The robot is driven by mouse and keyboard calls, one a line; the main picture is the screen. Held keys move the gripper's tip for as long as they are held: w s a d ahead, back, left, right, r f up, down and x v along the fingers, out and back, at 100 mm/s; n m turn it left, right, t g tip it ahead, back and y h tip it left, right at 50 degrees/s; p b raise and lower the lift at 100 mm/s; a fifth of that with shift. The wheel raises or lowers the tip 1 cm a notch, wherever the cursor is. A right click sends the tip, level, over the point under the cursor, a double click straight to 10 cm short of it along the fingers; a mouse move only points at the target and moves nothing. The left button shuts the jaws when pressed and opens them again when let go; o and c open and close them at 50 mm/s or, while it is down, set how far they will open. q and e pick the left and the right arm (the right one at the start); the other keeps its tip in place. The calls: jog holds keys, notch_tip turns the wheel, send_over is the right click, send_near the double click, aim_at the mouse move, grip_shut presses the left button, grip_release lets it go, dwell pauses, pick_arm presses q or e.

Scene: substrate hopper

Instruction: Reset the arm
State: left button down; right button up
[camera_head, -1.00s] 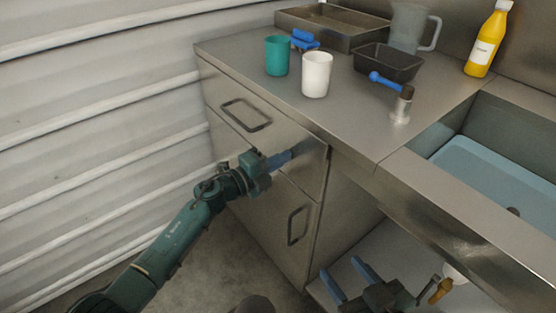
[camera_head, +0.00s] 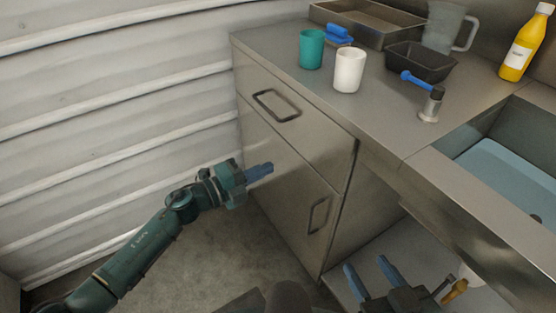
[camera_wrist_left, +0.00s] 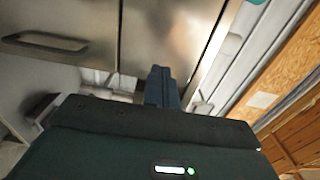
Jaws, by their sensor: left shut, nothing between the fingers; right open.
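My left arm (camera_head: 150,240) comes in from the left in the head view. My left gripper (camera_head: 262,171) has its blue fingers together with nothing between them. It is in front of the steel cabinet, below the drawer handle (camera_head: 276,105) and left of the door handle (camera_head: 318,215). In the left wrist view its closed fingers (camera_wrist_left: 161,88) point toward the cabinet front. My right gripper (camera_head: 368,270) is at the bottom of the head view, with its two blue fingers apart and nothing seen between them. It is in front of the open shelf space under the counter.
On the steel counter (camera_head: 400,130) stand a green cup (camera_head: 311,50), a white cup (camera_head: 349,70), a black tray (camera_head: 420,64), a steel pan (camera_head: 365,25), a jug (camera_head: 443,28) and a yellow bottle (camera_head: 523,50). A sink (camera_head: 505,170) lies right. Corrugated wall (camera_head: 100,120) stands left.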

pick_arm(q)
jog(key=s+a+r+n+y+p, duration=0.1)
jog(key=s+a+n+y+p, duration=0.2)
jog(key=s+n+p, duration=0.3)
jog(key=s+a+r+n+y+p, duration=0.2)
jog(key=s+n+p, duration=0.4)
jog(key=s+n, duration=0.4)
jog(key=s+a+r+n+y+p, duration=0.2)
jog(key=s+a+n+y+p, duration=0.2)
jog(key=s+n+y+p, duration=0.2)
jog(key=shift+s+n+t+y, duration=0.3)
jog(key=shift+s+n, duration=0.8)
jog(key=shift+n, duration=1)
pick_arm(e)
jog(key=shift+w+a+r+n+g+h, duration=0.15)
jog(key=shift+r+g+h, duration=0.1)
jog(key=shift+r+g, duration=0.7)
jog(key=shift+w+a+r+n+g+h, duration=0.15)
jog(key=shift+r+g+h, duration=0.1)
jog(key=shift+r+g, duration=0.65)
jog(key=shift+s, duration=0.1)
